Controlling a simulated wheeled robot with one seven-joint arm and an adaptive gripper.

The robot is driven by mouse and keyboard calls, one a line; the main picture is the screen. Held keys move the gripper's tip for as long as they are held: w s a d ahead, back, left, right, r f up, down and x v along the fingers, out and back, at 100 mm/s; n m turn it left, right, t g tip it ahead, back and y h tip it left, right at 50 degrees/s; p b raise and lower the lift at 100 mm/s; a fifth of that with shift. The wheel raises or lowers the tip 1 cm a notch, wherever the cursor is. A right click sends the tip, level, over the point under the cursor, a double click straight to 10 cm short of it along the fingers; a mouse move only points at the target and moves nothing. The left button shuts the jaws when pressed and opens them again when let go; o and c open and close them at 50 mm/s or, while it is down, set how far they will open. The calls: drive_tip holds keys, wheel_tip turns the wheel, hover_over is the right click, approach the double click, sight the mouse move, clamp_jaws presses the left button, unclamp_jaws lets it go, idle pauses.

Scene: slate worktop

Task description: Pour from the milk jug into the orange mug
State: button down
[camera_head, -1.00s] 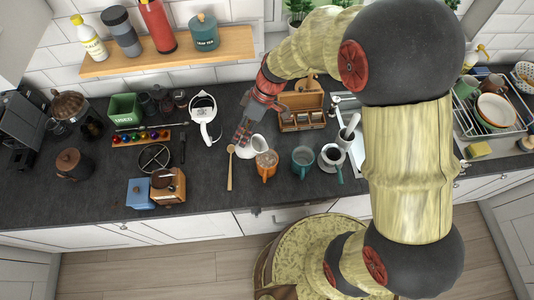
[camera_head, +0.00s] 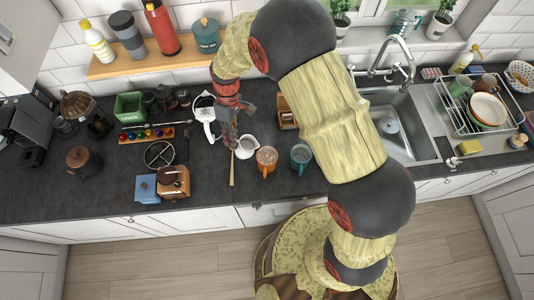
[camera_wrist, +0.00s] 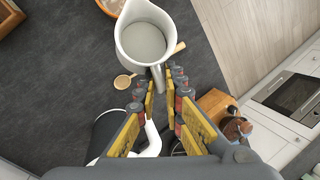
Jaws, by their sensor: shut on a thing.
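The milk jug (camera_head: 246,148) is a small white pitcher left of the orange mug, with a gap between them. In the wrist view the jug (camera_wrist: 127,39) stands about upright with its open top showing a greyish inside. My gripper (camera_head: 229,136) is left of the jug; in the wrist view its fingers (camera_wrist: 164,82) are shut on the handle. Whether the jug's base touches the worktop is unclear. The orange mug (camera_head: 266,167) stands upright on the worktop with brownish contents; only its edge shows in the wrist view (camera_wrist: 112,4).
A wooden spoon (camera_head: 232,173) lies beside and partly behind the jug. A teal mug (camera_head: 301,160) stands right of the orange one. A white kettle (camera_head: 205,115) is to the left, with a wooden grinder (camera_head: 174,183) nearer the front. A wooden rack (camera_head: 287,113) stands behind.

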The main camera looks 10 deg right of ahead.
drive_tip(key=shift+w+a+f+m+g+h+b, duration=0.1)
drive_tip(key=shift+w+a+f+g+h, duration=0.1)
drive_tip(key=shift+a+f+h, duration=0.45)
drive_tip(key=shift+w+a+f+m+g+h+b, duration=0.1)
drive_tip(key=shift+f+g+h, duration=0.2)
drive_tip(key=shift+f, duration=0.65)
drive_tip(key=shift+w+a+f+m+g+h+b, duration=0.1)
drive_tip(key=shift+a+f+h, duration=0.4)
drive_tip(key=shift+f, duration=0.3)
drive_tip(key=shift+d, duration=0.1)
